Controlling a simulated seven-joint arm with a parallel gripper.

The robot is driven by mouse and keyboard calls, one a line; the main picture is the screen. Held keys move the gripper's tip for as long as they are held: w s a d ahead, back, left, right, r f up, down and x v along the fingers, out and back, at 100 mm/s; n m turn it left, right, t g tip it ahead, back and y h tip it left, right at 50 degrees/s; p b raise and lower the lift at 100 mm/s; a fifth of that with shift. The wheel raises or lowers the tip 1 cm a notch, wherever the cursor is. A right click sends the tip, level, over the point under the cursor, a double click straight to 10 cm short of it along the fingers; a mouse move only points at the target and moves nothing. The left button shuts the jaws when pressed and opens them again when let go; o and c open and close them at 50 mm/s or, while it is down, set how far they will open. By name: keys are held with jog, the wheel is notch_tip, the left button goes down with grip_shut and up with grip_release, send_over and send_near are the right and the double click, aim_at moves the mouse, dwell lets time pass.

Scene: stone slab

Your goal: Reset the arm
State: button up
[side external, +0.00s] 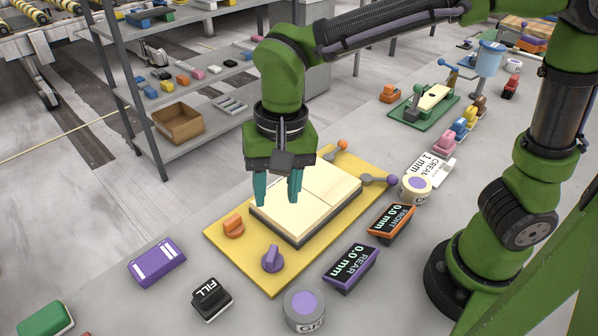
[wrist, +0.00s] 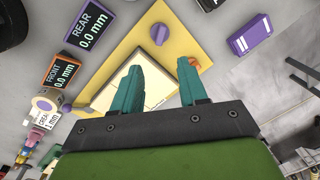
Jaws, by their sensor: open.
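My gripper (side external: 279,200) points down above the left part of a cream two-part slab (side external: 318,197) on a yellow board (side external: 228,252). Its two teal fingers are apart with nothing between them. In the wrist view the open fingers (wrist: 162,75) partly cover the slab (wrist: 112,92) and the yellow board (wrist: 125,45). I cannot tell the exact height of the fingertips above the slab. An orange knob (side external: 233,226) and a purple knob (side external: 272,260) stand on the board's near side. Levers with an orange ball (side external: 342,145) and a purple ball (side external: 392,181) are at its far side.
A FRONT display (side external: 391,222) and a REAR display (side external: 350,268) both read 0.0 mm, right of the board. A FILL block (side external: 211,299), a purple block (side external: 157,262) and a grey tub (side external: 304,309) stand in front. Shelves (side external: 190,75) stand behind the table.

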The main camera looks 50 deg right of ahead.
jog(key=s+d+r+n+t, duration=0.1)
jog(key=s+d+r+t, duration=0.1)
jog(key=d, duration=0.6)
jog(key=s+d+r+n+t, duration=0.1)
jog(key=s+d+r+t, duration=0.2)
jog(key=d, duration=0.6)
jog(key=shift+s+d+r+n+t+y, duration=0.2)
jog(key=shift+s+d+n+t+y, duration=0.25)
jog(key=shift+t, duration=0.45)
jog(key=shift+s+a, duration=0.1)
jog(key=shift+a, duration=0.1)
